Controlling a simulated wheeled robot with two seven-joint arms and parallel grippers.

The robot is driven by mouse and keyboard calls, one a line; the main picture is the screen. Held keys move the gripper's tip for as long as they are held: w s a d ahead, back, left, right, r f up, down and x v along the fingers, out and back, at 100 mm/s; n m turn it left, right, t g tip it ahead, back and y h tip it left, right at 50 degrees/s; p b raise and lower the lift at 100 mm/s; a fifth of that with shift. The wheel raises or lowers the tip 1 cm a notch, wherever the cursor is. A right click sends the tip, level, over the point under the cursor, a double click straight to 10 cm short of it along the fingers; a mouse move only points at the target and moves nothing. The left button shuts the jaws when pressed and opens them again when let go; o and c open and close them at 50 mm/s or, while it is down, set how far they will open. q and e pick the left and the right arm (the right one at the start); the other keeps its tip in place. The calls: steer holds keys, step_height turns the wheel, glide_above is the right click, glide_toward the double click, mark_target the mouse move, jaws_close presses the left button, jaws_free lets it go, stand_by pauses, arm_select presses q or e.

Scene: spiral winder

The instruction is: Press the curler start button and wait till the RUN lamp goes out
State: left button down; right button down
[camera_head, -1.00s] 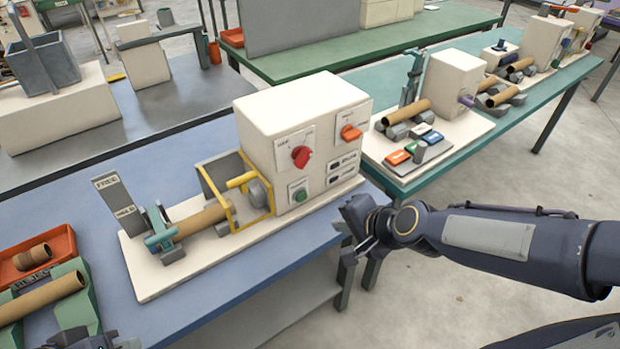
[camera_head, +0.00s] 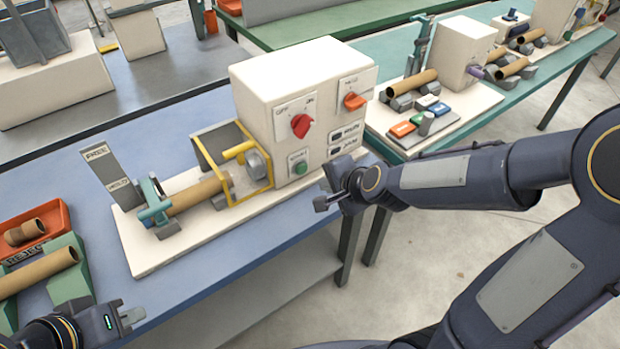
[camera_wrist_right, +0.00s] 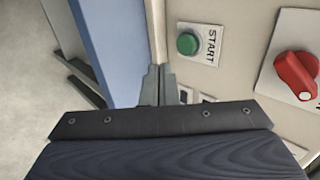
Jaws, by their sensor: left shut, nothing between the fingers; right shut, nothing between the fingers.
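The curler (camera_head: 300,80) is a cream box on a white baseplate on the blue table. Its green start button (camera_head: 301,168) is low on the front face; in the right wrist view the button (camera_wrist_right: 187,44) sits beside a START label. Two dark lamp windows (camera_head: 337,150) are right of the button; neither looks lit, and their labels are too small to read. A brown tube (camera_head: 200,193) lies between the yellow guard and the teal clamp. My right gripper (camera_head: 322,196) is shut and empty, just in front of the button, apart from it. My left gripper (camera_head: 130,318) is shut and empty at the table's front edge.
A red OFF/ON knob (camera_head: 301,125) and an orange knob (camera_head: 354,101) are above the button. A green rack with a tube (camera_head: 38,274) and an orange reject tray (camera_head: 58,218) are at left. A second station (camera_head: 465,50) stands behind on the teal table.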

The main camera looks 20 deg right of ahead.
mark_target(303, 173)
steer(key=x, duration=0.4)
steer(key=shift+f+b, duration=0.1)
steer(key=shift+b, duration=0.25)
steer(key=shift+w+a+r+p, duration=0.15)
steer(key=shift+w+a+p, duration=0.15)
steer(key=shift+w, duration=0.25)
steer(key=shift+w+a+r+p, duration=0.15)
steer(key=shift+w+p, duration=0.25)
steer(key=shift+w, duration=0.2)
steer(key=shift+w+a, duration=0.2)
steer(key=shift+w, duration=0.45)
steer(key=shift+w, duration=0.1)
